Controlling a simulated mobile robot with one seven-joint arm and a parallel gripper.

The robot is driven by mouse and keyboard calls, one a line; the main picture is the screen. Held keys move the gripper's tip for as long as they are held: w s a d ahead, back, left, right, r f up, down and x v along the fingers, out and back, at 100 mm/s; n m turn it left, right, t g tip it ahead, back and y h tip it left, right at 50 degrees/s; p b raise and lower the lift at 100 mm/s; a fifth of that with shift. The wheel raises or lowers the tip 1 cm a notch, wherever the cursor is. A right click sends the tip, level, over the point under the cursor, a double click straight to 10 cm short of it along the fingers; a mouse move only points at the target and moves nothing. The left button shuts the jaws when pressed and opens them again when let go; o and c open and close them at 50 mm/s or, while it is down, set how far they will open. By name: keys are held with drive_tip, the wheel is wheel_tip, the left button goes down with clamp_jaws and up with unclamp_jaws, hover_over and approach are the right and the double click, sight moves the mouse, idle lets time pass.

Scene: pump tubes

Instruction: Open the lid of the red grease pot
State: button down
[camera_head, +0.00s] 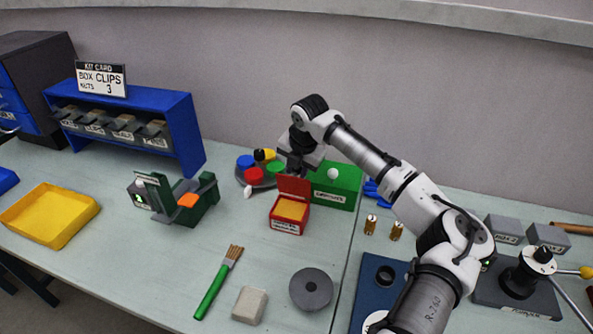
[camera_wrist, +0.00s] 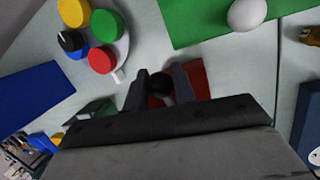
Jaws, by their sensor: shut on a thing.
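The red grease pot (camera_head: 287,226) stands near the middle of the bench, with yellow-orange grease (camera_head: 290,209) showing inside. Its red lid (camera_head: 294,187) is raised, standing roughly upright at the pot's back edge. My gripper (camera_head: 296,167) is just above and behind the lid. In the wrist view, my gripper's two fingers (camera_wrist: 160,87) are on either side of a dark round knob (camera_wrist: 160,84), with the red lid (camera_wrist: 197,78) beside them. The fingers are shut on this knob; the arm hides part of the contact.
A green box (camera_head: 340,190) with a white knob (camera_head: 333,173) stands right behind the pot. A round tray of coloured knobs (camera_head: 254,173) is at its back left. A dark green fixture (camera_head: 196,207) stands left; a brush (camera_head: 219,283) and grey disc (camera_head: 311,289) lie in front.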

drive_tip(key=shift+w+d+f+g, duration=0.2)
drive_tip(key=shift+w+g, duration=0.2)
drive_tip(key=shift+g, duration=0.2)
drive_tip(key=c, duration=1.2)
unclamp_jaws()
drive_tip(key=shift+w, duration=0.1)
drive_tip(key=b+v, duration=0.3)
drive_tip(key=v, duration=1)
drive_tip(key=shift+d+r+b, duration=0.25)
drive_tip(key=shift+r+b, duration=0.15)
drive_tip(key=shift+f, duration=0.1)
